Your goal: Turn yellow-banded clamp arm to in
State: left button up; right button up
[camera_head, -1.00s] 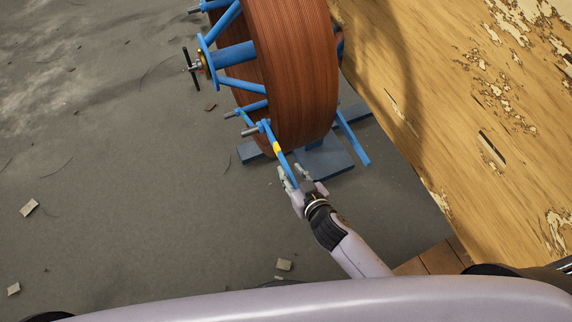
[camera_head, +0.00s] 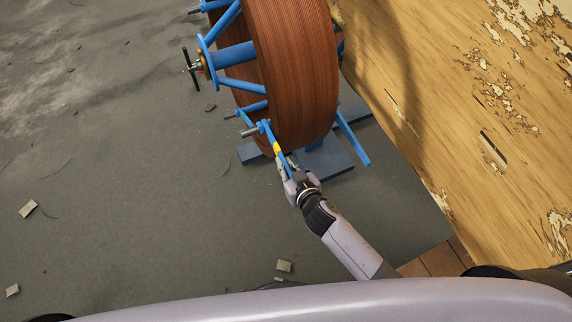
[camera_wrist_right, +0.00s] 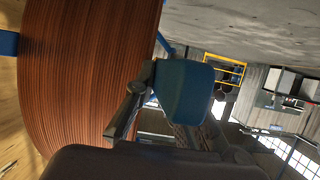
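The blue clamp arm with a yellow band (camera_head: 277,147) hangs on the near left side of the large brown coil, slanting down to the right. My right gripper (camera_head: 286,163) is at its lower end, below the yellow band, with fingers around or right beside it. In the right wrist view, a dark blue piece (camera_wrist_right: 185,90), seemingly the clamp arm's end, stands in front of the fingers (camera_wrist_right: 158,112) and partly hides them. I cannot tell whether the fingers grip it. My left gripper is not in view.
The brown coil (camera_head: 300,70) sits on a blue frame with spokes and feet (camera_head: 325,160). A handle (camera_head: 190,68) sticks out at the hub. A worn wooden surface (camera_head: 450,90) lies to the right. The grey floor on the left is mostly clear, with small debris.

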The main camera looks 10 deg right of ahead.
aim_at(284, 159)
grip_shut()
dwell(0.4)
jog(key=shift+r+p, duration=0.3)
jog(key=shift+p, duration=0.3)
jog(key=r+g+p, duration=0.1)
jog(key=r+p, duration=0.1)
jog(key=p, duration=0.4)
jog(key=w+r+g+h+p, duration=0.1)
jog(key=r+g+p, duration=0.1)
jog(key=p, duration=0.4)
jog(key=r+g+p, duration=0.2)
jog(key=r+p, duration=0.1)
jog(key=p, duration=0.3)
jog(key=shift+w+a+h, duration=0.25)
jog(key=shift+w+h, duration=0.05)
jog(key=shift+w+a+r+g+h+p, duration=0.2)
jog(key=shift+r+g+p, duration=0.25)
jog(key=shift+p, duration=0.3)
jog(key=shift+w+d+r+g+h+p, duration=0.1)
jog(key=shift+w+r+g+p, duration=0.3)
jog(key=shift+p, duration=0.35)
jog(key=shift+s+f, duration=0.1)
